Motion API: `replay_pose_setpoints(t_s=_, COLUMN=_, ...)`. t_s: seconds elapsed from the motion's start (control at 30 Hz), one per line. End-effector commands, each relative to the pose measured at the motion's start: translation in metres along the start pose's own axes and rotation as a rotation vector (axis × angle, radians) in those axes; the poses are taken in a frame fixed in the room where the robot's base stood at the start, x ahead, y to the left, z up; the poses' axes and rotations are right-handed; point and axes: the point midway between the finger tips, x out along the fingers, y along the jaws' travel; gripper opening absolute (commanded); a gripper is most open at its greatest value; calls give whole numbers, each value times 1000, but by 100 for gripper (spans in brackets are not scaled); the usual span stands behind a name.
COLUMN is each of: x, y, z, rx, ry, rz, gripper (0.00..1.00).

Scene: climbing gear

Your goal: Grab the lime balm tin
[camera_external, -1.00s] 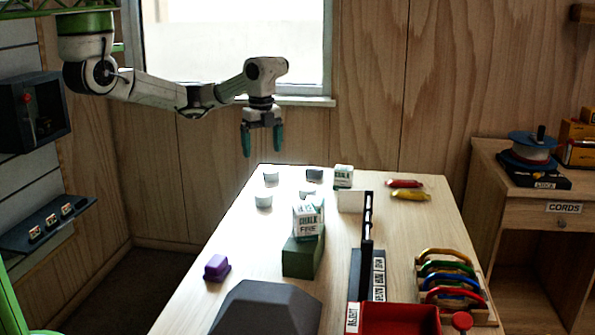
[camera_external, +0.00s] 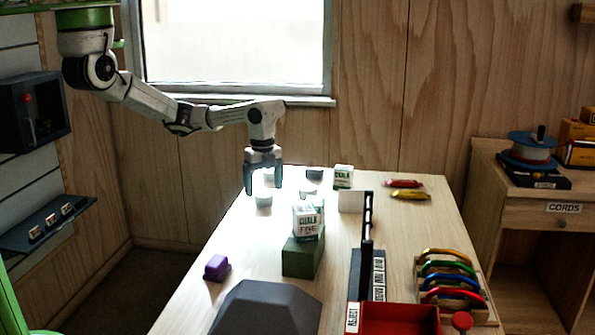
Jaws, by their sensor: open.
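Several small pale and grey tins stand at the far left of the table, washed out by window light. I cannot tell which is the lime balm tin. One pale tin (camera_external: 263,201) shows just below my gripper in the picture, and a grey one (camera_external: 314,174) stands to the right. Another pale tin (camera_external: 306,192) is in front of the grey one. My gripper (camera_external: 263,190) is open, points down and has nothing visibly held. Its fingers overlap the tins at the left and partly hide one behind them. I cannot tell its exact height above the table.
A white chalk box (camera_external: 307,222) sits on a green block (camera_external: 302,257) in front of the tins. Another chalk box (camera_external: 343,177) and a white card (camera_external: 350,201) stand right. A purple block (camera_external: 217,267) lies at the left edge. A dark divider (camera_external: 367,240) runs along the middle.

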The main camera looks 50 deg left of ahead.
Motion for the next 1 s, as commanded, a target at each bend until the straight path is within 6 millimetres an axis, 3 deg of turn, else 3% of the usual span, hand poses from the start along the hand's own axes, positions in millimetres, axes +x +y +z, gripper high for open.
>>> replay_pose_setpoints(t_s=0.2, x=26, y=0, z=0, rx=-1, ry=0, rz=1, gripper=91)
replay_pose_setpoints(t_s=0.5, x=30, y=0, z=0, rx=0, ry=0, rz=0, gripper=90)
replay_pose_setpoints(t_s=1.0, x=30, y=0, z=0, rx=0, ry=0, rz=-1, gripper=42)
